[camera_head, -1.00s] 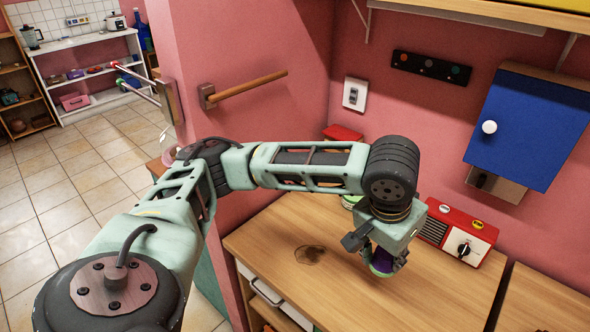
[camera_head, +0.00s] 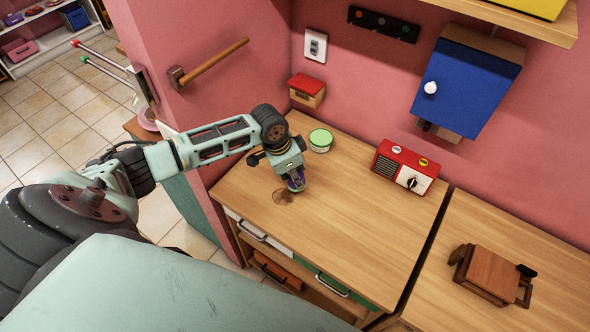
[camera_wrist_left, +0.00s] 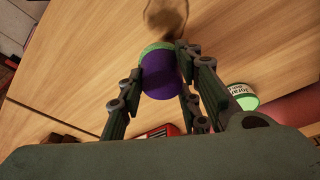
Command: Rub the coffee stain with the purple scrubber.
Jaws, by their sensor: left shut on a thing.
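The coffee stain (camera_head: 284,196) is a brown blotch on the wooden counter top (camera_head: 330,225). My left gripper (camera_head: 296,184) is shut on the purple scrubber (camera_head: 297,182), just beside the stain at its upper right. In the left wrist view the scrubber (camera_wrist_left: 160,75) is a round purple piece with a green part, held between the fingers. The stain (camera_wrist_left: 166,16) shows just beyond it there. I cannot tell whether the scrubber touches the counter. My right gripper is not in view.
A green-lidded tub (camera_head: 320,141) and a red-topped box (camera_head: 307,89) stand at the back left. A red radio-like box (camera_head: 405,167) stands at the back right. A blue cabinet (camera_head: 467,85) hangs above. A small wooden stool-like object (camera_head: 491,276) lies on the right counter.

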